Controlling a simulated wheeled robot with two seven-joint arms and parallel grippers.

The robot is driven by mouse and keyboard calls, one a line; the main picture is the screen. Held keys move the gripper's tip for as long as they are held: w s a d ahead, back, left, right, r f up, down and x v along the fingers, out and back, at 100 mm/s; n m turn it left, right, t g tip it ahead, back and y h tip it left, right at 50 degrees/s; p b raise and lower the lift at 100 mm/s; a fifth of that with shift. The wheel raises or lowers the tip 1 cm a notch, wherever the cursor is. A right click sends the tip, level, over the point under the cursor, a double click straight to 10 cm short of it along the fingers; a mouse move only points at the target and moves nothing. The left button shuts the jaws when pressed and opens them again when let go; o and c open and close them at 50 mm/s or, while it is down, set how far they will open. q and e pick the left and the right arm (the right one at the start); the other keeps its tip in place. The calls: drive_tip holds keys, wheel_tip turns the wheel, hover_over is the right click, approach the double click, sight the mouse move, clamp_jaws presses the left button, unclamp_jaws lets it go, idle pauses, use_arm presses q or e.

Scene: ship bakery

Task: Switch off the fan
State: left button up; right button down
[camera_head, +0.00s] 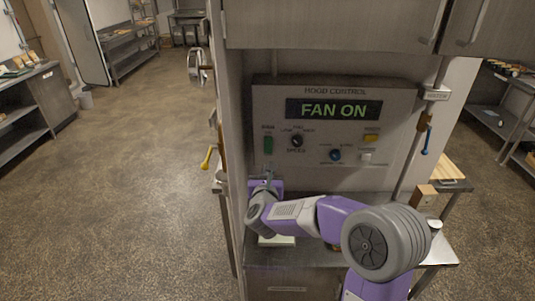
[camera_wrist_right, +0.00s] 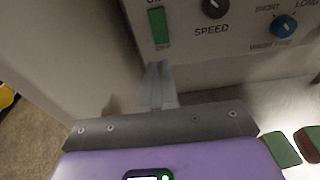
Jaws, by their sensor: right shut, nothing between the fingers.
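The hood control panel (camera_head: 336,171) carries a display (camera_head: 334,109) reading "FAN ON". The green fan switch (camera_head: 268,146) sits at the panel's left, with the speed knob (camera_head: 297,141) to its right. In the right wrist view the green switch (camera_wrist_right: 158,27) has an "OFF" label below it. My right gripper (camera_head: 267,172) is just below the switch; in the right wrist view its fingers (camera_wrist_right: 157,72) are shut together and empty, pointing up toward the switch. I cannot tell whether the tips touch the panel. My left gripper is not in view.
A blue knob (camera_head: 335,155), a yellow button (camera_head: 371,138) and a white switch (camera_head: 366,157) sit further right on the panel. A cabinet wall stands close on the left. A counter (camera_head: 341,256) lies below. Open floor (camera_head: 130,180) spreads to the left.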

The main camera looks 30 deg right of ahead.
drive_tip(key=p+x, duration=0.3)
drive_tip(key=x, duration=0.8)
drive_tip(key=shift+w+d, duration=0.1)
drive_tip(key=shift+w, duration=0.05)
drive_tip(key=b, duration=0.3)
drive_tip(key=shift+w+f+t+b, duration=0.15)
drive_tip(key=shift+f+t+b, duration=0.15)
drive_tip(key=shift+f+b, duration=0.1)
drive_tip(key=shift+r, duration=0.3)
drive_tip(key=b, duration=0.6)
approach(268, 150)
drive_tip(key=s+a+f, duration=0.2)
drive_tip(key=s+a, duration=0.1)
drive_tip(key=s, duration=0.2)
drive_tip(key=shift+s+a+f, duration=0.3)
drive_tip(key=shift+a+f, duration=0.05)
drive_tip(key=shift+a, duration=0.05)
